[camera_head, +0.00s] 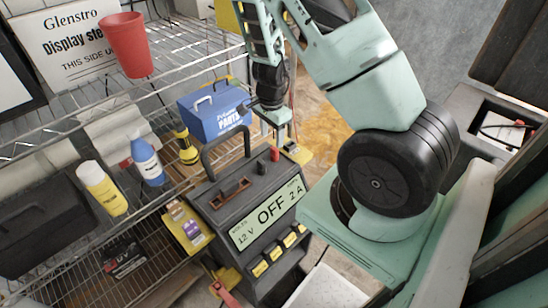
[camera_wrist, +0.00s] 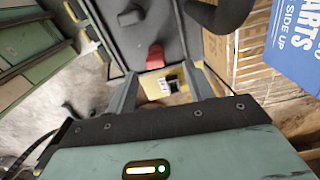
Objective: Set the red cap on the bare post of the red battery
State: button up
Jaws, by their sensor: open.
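A small red piece (camera_head: 275,154), which looks like the red cap, is at the top back right of a dark grey unit (camera_head: 210,210) with a sign reading OFF. It also shows in the wrist view (camera_wrist: 155,57), just beyond the fingertips. My gripper (camera_head: 275,122) is above that back right corner. In the wrist view my gripper (camera_wrist: 160,74) is open, with nothing held between its fingers. A grey knob or post (camera_wrist: 130,16) stands farther along the unit's top. I cannot make out a red battery or its bare post for certain.
A blue parts box (camera_head: 214,110) stands behind the unit. The wire shelf (camera_head: 110,245) at left holds a yellow bottle (camera_head: 102,188), a blue bottle (camera_head: 148,162) and a red cup (camera_head: 128,45). A dark handle (camera_head: 222,140) arches over the unit.

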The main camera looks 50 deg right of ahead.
aim_at(275, 148)
jog(key=f, duration=0.2)
jog(key=f+b, duration=0.1)
jog(key=f, duration=0.1)
jog(key=f+b, duration=0.1)
jog(key=f, duration=0.1)
jog(key=shift+s+d+f, duration=0.15)
jog(key=shift+s+f, duration=0.05)
jog(key=shift+s, duration=0.2)
jog(key=c, duration=1)
